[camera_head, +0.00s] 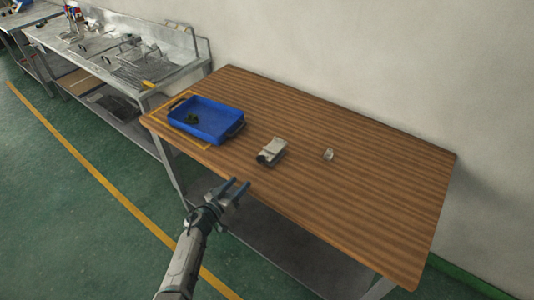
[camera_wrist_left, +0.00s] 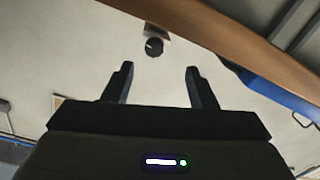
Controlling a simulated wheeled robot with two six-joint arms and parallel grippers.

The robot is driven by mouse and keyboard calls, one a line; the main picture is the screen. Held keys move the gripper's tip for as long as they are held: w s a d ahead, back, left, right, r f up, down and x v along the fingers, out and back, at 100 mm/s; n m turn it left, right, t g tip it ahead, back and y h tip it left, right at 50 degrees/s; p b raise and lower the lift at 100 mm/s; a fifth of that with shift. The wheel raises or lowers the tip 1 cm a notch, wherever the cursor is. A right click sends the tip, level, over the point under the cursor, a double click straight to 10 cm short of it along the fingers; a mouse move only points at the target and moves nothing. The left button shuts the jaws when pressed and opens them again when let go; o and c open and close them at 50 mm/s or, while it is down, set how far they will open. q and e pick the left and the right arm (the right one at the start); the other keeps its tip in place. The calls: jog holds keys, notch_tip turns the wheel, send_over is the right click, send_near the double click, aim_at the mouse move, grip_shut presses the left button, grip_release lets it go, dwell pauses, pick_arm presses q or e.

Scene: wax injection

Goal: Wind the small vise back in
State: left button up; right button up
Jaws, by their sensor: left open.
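The small vise (camera_head: 274,148) is a light grey block on the wooden table, near its front edge. Its dark round knob (camera_head: 262,158) faces the front edge. In the left wrist view the knob (camera_wrist_left: 154,47) shows as a dark disc ahead of the fingers, with part of the vise body (camera_wrist_left: 157,31) behind it. My left gripper (camera_head: 237,188) is open and empty, in front of the table edge and apart from the knob. The wrist view shows its two fingers (camera_wrist_left: 159,82) spread. My right gripper is not in view.
A blue tray (camera_head: 218,136) with a small dark green item (camera_head: 192,119) stands left of the vise on the wooden table (camera_head: 360,200). A small pale piece (camera_head: 328,154) lies to the right. A metal bench (camera_head: 170,75) with equipment stands at the back left.

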aim_at(259, 161)
pick_arm(q)
jog(key=shift+h, duration=0.3)
jog(key=w+d, duration=0.1)
jog(key=w+d+r, duration=0.1)
jog(key=w, duration=0.1)
jog(key=w+d, duration=0.1)
jog(key=shift+w+d+r, duration=0.15)
jog(key=shift+w+r, duration=0.15)
jog(key=shift+w, duration=0.1)
jog(key=b+x, duration=0.1)
jog(key=x, duration=0.4)
jog(key=shift+d+f+b, duration=0.1)
jog(key=shift+f+b, duration=0.1)
jog(key=shift+b, duration=0.1)
jog(key=shift+w+d+r, duration=0.1)
jog(key=shift+w+d, duration=0.05)
jog(key=shift+w, duration=0.1)
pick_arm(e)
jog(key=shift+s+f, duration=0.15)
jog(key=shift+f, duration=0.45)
pick_arm(q)
jog(key=c, duration=1)
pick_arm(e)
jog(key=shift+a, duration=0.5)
